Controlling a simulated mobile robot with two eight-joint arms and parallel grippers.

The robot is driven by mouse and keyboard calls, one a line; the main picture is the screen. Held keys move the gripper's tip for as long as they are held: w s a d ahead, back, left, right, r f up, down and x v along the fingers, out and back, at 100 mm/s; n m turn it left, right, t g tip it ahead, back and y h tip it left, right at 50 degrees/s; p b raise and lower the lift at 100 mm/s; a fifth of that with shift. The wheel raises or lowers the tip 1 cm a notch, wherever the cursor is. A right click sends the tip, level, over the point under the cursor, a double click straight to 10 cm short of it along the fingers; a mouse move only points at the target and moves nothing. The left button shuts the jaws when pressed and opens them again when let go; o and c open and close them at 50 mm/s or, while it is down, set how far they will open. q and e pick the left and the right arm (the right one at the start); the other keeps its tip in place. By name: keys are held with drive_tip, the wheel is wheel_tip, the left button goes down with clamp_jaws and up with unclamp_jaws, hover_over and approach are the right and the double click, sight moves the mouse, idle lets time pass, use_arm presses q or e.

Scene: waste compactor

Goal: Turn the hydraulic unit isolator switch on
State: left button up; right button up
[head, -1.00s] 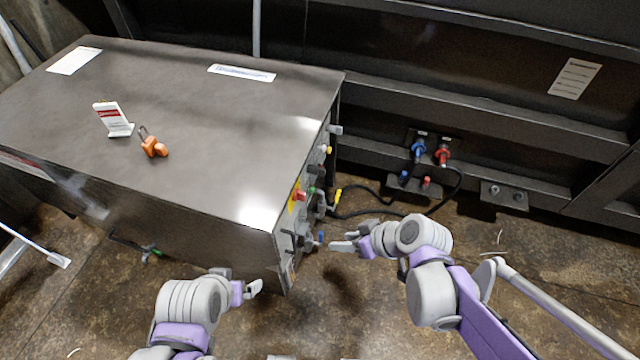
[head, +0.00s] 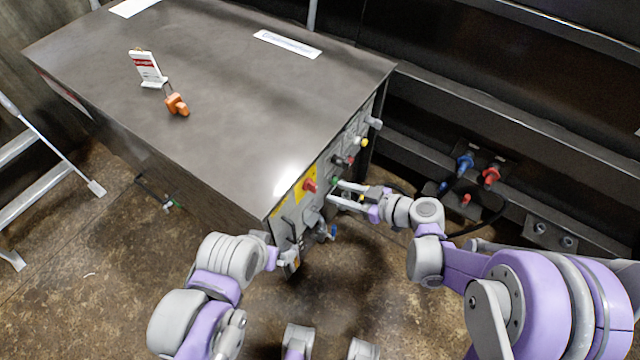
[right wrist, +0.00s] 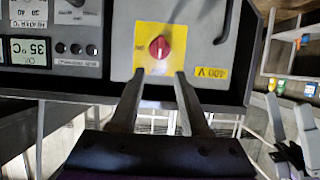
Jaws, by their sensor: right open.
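The isolator switch is a red rotary knob on a yellow plate, on the grey cabinet's control panel; it shows in the head view (head: 309,185) and in the right wrist view (right wrist: 159,47). The knob's grip lies along the vertical of the wrist picture. My right gripper (head: 334,190) is open and empty in front of the panel. In the wrist view its two fingertips (right wrist: 160,75) are spread below the knob, not around it. My left gripper (head: 280,256) is by the panel's lower near corner; its jaw opening is unclear.
The cabinet top (head: 230,80) carries a small white sign (head: 147,67) and an orange padlock (head: 177,104). Other knobs and handles stick out from the panel. Blue and red valves (head: 490,177) are by the wall behind my right arm. Floor is open in front.

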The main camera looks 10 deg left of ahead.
sight(316, 185)
drive_tip(key=x, duration=0.8)
drive_tip(key=shift+w+f, duration=0.1)
clamp_jaws()
